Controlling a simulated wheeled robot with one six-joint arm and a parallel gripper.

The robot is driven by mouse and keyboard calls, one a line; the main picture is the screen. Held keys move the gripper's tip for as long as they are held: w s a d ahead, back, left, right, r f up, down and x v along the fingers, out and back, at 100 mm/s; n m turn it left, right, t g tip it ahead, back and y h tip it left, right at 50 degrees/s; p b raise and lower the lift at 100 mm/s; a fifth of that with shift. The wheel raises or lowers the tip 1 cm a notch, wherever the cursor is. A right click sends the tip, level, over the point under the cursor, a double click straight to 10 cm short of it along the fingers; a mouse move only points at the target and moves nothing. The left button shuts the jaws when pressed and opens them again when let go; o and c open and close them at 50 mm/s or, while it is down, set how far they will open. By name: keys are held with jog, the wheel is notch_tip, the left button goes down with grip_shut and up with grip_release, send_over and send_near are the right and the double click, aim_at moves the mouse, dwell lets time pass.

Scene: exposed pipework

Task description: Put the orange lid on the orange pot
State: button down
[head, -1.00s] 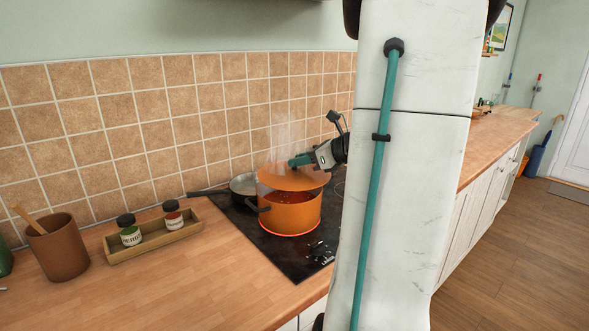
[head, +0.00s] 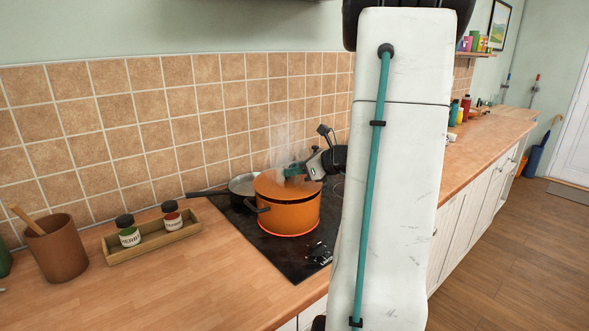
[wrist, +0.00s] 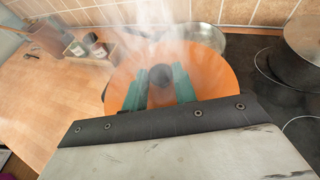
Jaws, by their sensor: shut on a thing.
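The orange pot (head: 289,217) stands on a glowing ring of the black hob. In the wrist view the gripper (wrist: 160,85) has one finger on each side of the knob. The lid hides the pot's inside.
A grey pan (head: 243,185) sits behind the pot on the hob (head: 285,258). A dark pot (wrist: 300,55) is at the right in the wrist view. A wooden tray (head: 152,242) with two jars and a brown utensil cup (head: 57,247) stand left. Steam rises near the lid.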

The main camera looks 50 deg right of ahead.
jog(key=shift+f, duration=0.4)
jog(key=c, duration=1.1)
grip_release()
jog(key=shift+r, duration=0.1)
